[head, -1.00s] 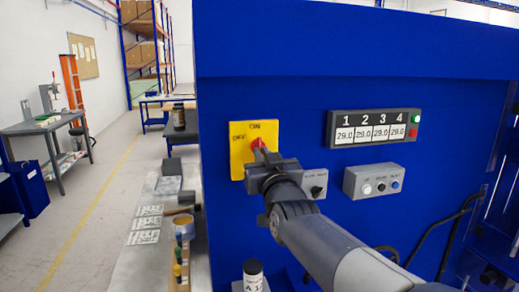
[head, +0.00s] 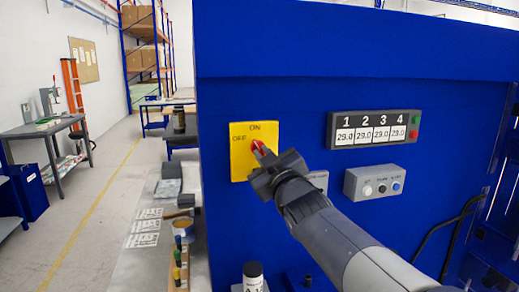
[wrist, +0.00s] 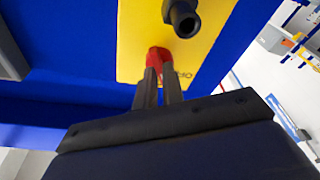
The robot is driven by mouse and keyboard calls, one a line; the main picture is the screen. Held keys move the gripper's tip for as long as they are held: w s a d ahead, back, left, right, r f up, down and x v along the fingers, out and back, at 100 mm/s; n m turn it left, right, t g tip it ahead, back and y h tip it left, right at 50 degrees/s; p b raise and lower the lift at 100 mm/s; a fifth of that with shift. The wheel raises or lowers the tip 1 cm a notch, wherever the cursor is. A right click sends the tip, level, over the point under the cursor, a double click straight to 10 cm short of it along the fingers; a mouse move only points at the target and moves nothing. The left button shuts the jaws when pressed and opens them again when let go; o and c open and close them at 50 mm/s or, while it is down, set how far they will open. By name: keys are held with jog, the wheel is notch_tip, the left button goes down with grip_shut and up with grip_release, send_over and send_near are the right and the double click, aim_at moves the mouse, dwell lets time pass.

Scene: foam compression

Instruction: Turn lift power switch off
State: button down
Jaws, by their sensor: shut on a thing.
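The lift power switch is a yellow plate (head: 240,165) on the blue machine panel, marked ON at the top and OFF at the left. Its red handle (head: 258,148) points up and to the left, between the two marks. My gripper (head: 262,161) is shut on the red handle from the lower right and covers the plate's lower right part. In the wrist view, both dark fingers (wrist: 159,76) close on the red handle (wrist: 158,56) in front of the yellow plate (wrist: 210,40). Part of the OFF lettering shows beside them.
A display box (head: 374,128) with four numbers and a grey button box (head: 374,181) are right of the switch. My arm crosses below them and partly hides another small control box (head: 318,181). A black cylinder (wrist: 182,18) sticks out near the plate in the wrist view.

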jog(key=n, duration=0.1)
jog(key=n+p, duration=0.1)
jog(key=n, duration=0.1)
jog(key=n+g+p, duration=0.1)
jog(key=shift+d+r+n+y, duration=0.1)
jog(key=shift+r+n+y, duration=0.2)
jog(key=shift+y, duration=0.1)
jog(key=shift+f+n+p, duration=0.15)
jog(key=shift+n+p, duration=0.25)
jog(key=shift+n, duration=0.7)
jog(key=shift+r+n+g+p, duration=0.2)
jog(key=shift+n+g+p, duration=0.25)
jog(key=shift+n, duration=0.35)
jog(key=n+g+p, duration=0.1)
jog(key=n, duration=0.3)
jog(key=shift+n+p, duration=0.3)
jog(key=c, duration=0.8)
grip_release()
jog(key=shift+f, duration=0.1)
